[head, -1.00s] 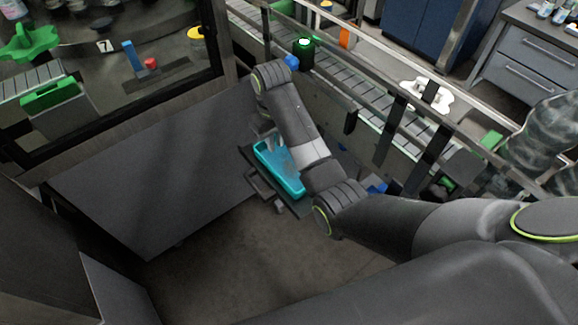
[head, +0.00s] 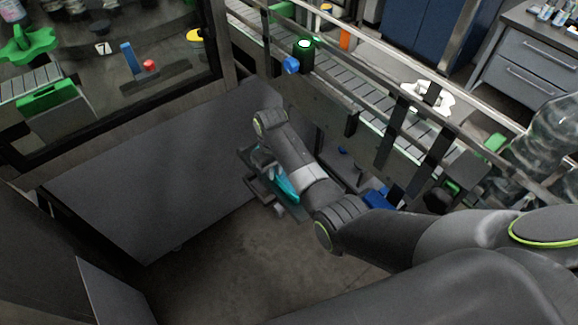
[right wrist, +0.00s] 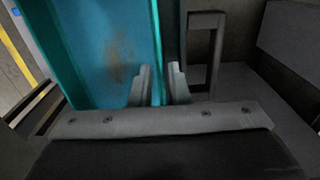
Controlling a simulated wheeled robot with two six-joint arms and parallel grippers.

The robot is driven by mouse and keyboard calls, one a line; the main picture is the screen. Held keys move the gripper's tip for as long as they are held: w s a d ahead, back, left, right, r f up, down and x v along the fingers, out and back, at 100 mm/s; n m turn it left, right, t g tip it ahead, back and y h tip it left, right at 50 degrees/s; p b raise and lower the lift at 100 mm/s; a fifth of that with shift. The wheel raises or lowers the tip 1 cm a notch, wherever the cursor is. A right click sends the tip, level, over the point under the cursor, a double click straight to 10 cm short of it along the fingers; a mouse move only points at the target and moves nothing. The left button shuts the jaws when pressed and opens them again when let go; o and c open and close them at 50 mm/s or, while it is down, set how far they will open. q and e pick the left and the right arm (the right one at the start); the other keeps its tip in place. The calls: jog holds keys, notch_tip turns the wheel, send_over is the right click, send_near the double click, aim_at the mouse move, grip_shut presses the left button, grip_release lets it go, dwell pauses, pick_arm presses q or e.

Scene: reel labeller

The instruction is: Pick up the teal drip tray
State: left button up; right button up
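The teal drip tray (head: 286,187) is mostly hidden in the head view behind my right forearm. It fills the upper left of the right wrist view (right wrist: 115,55), with a brownish stain on its inner floor. My right gripper (right wrist: 160,78) has one finger on each side of the tray's long wall. The fingers are close together with the wall between them and look shut on it. Any small gap at the wall is hard to make out. My left gripper is not in view.
A dark support (head: 262,191) lies under the tray beside the conveyor (head: 345,82). A dark upright frame (right wrist: 205,50) stands just right of the fingers. A large grey panel (head: 150,175) is to the left. The floor (head: 250,255) in front is clear.

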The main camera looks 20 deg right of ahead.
jog(key=shift+f, duration=1.3)
grip_shut()
jog(key=shift+r, duration=0.1)
notch_tip(320, 180, up, 10)
jog(key=shift+w+f+b, duration=0.1)
jog(key=shift+f+b, duration=0.1)
jog(key=shift+b, duration=0.45)
notch_tip(320, 180, up, 6)
jog(key=p, duration=0.6)
jog(key=shift+r, duration=0.2)
